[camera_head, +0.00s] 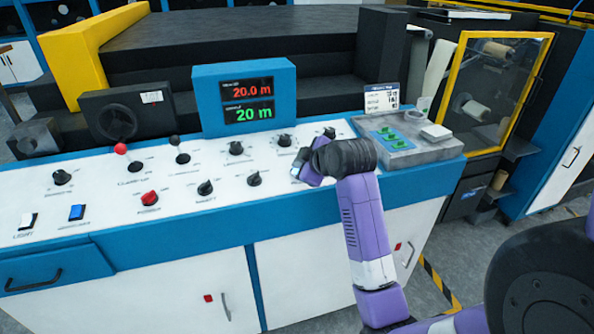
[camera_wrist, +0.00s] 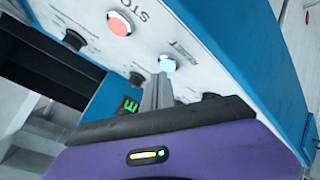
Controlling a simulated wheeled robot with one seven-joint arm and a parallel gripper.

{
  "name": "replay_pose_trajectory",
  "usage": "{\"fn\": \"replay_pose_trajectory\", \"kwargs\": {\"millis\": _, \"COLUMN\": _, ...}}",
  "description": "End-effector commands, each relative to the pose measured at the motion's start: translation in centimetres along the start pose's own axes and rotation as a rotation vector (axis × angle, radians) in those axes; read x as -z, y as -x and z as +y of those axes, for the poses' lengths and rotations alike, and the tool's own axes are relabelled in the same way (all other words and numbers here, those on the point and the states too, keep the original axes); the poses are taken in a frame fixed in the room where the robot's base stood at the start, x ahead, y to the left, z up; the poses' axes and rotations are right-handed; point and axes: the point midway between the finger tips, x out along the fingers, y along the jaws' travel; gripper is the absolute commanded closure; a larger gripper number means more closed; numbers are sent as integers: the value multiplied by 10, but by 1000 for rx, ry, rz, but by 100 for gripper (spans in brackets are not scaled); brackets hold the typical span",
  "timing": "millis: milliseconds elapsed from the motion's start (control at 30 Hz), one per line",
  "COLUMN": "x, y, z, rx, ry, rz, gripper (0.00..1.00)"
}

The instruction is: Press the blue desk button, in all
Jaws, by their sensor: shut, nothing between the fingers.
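The blue desk button (camera_wrist: 167,64) shows in the wrist view as a round, pale blue, bright cap on the white panel, beside the word RESET. My gripper (camera_wrist: 160,78) is shut and empty, and its fingertips point at the button's near edge. I cannot tell whether they touch it. In the head view my gripper (camera_head: 300,166) is low over the right part of the white desk panel (camera_head: 110,200), and my arm hides the button there.
A red round button (camera_wrist: 119,23) marked STO… sits near the blue one. A display (camera_head: 246,98) stands behind. A grey box with green buttons (camera_head: 405,143) is at the right.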

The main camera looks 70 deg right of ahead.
Motion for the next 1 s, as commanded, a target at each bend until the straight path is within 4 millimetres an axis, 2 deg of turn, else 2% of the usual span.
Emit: {"fn": "replay_pose_trajectory", "kwargs": {"millis": 1000, "x": -4, "y": -6, "z": -4, "rx": 2, "ry": 1, "rz": 0, "gripper": 100}}
